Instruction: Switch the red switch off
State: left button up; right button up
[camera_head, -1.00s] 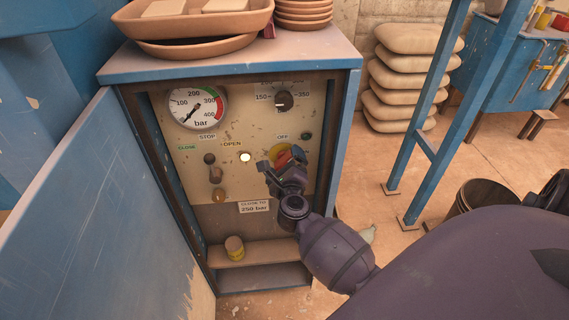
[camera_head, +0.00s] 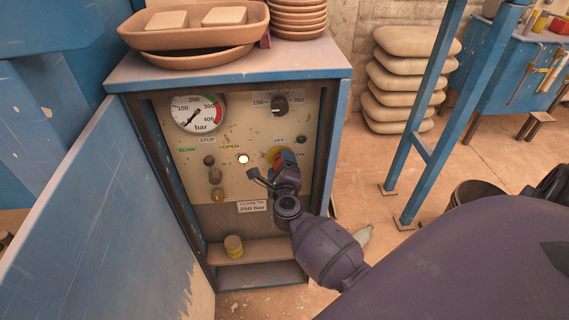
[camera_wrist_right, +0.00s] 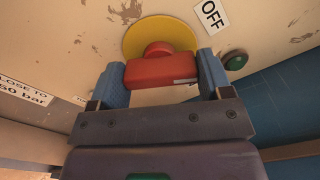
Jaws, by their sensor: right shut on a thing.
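The red switch (camera_wrist_right: 160,71) has a block-shaped handle on a round yellow plate (camera_wrist_right: 158,36). In the head view the yellow plate (camera_head: 275,154) is on the cream panel, with OFF printed above and ON to its right. My right gripper (camera_wrist_right: 160,76) has a blue finger at each end of the red handle and is shut on it. A small white mark shows near the handle's right end in the wrist view. In the head view my right gripper (camera_head: 284,165) covers much of the switch, so the handle's exact angle is hard to tell. My left gripper is not in view.
The panel carries a pressure gauge (camera_head: 198,113), a black knob (camera_head: 280,105), a lit button (camera_head: 243,159) and a dark green lamp (camera_wrist_right: 236,60). An open blue door (camera_head: 90,210) stands at the left.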

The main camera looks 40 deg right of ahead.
jog(key=shift+r+n+p, duration=0.35)
jog(key=shift+n+p, duration=0.35)
jog(key=shift+n, duration=0.1)
jog(key=shift+f+n+p, duration=0.15)
jog(key=shift+n+p, duration=0.65)
jog(key=shift+n, duration=0.3)
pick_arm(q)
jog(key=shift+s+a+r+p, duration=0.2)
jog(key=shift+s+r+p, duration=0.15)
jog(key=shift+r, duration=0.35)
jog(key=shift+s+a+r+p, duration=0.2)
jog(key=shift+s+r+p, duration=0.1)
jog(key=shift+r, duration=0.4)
pick_arm(e)
jog(key=shift+f+n, duration=0.2)
jog(key=shift+n, duration=0.8)
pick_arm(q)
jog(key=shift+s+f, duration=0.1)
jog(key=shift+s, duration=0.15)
pick_arm(e)
jog(key=o, duration=0.9)
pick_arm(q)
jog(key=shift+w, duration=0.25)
pick_arm(e)
jog(key=shift+s+a, duration=0.1)
